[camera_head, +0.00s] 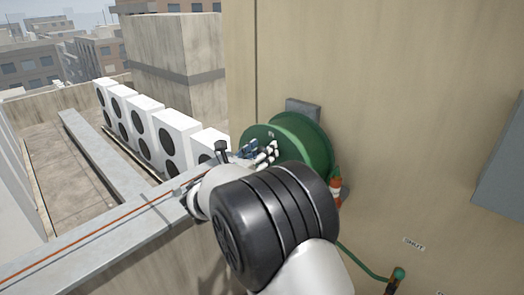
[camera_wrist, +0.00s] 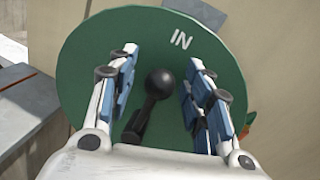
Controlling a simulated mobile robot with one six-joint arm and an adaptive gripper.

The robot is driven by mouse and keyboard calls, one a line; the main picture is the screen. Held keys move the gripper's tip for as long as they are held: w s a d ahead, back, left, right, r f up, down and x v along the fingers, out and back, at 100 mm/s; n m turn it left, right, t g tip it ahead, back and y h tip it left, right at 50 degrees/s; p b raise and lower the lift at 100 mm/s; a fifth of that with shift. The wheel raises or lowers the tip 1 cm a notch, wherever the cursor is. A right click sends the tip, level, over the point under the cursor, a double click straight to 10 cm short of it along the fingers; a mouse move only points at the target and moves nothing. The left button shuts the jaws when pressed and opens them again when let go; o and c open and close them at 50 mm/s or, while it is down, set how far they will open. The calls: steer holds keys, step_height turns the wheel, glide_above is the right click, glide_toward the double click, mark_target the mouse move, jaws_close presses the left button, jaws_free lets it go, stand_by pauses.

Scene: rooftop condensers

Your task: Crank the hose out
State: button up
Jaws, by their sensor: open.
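A green hose reel (camera_head: 306,140) is mounted on the beige wall. In the wrist view its round green face (camera_wrist: 100,45) fills the middle and carries the white word "IN" near the top. A black crank handle with a round knob (camera_wrist: 160,83) stands out from this face. My gripper (camera_wrist: 161,62) is open, its blue-padded fingers on either side of the knob, with a gap visible on both sides. In the head view my gripper (camera_head: 262,152) is in front of the reel, and my wrist hides part of it. An orange-and-white nozzle (camera_head: 336,190) hangs below the reel.
A green hose (camera_head: 362,262) runs along the wall to a tap (camera_head: 398,274) near a "SHUT" label (camera_head: 413,244). A grey box (camera_head: 505,165) juts from the wall at right. White condensers (camera_head: 145,120) stand at left beyond a grey ledge (camera_head: 85,245).

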steer(key=shift+w+d, duration=0.1)
steer(key=shift+w, duration=0.1)
jaws_close()
stand_by(0.6)
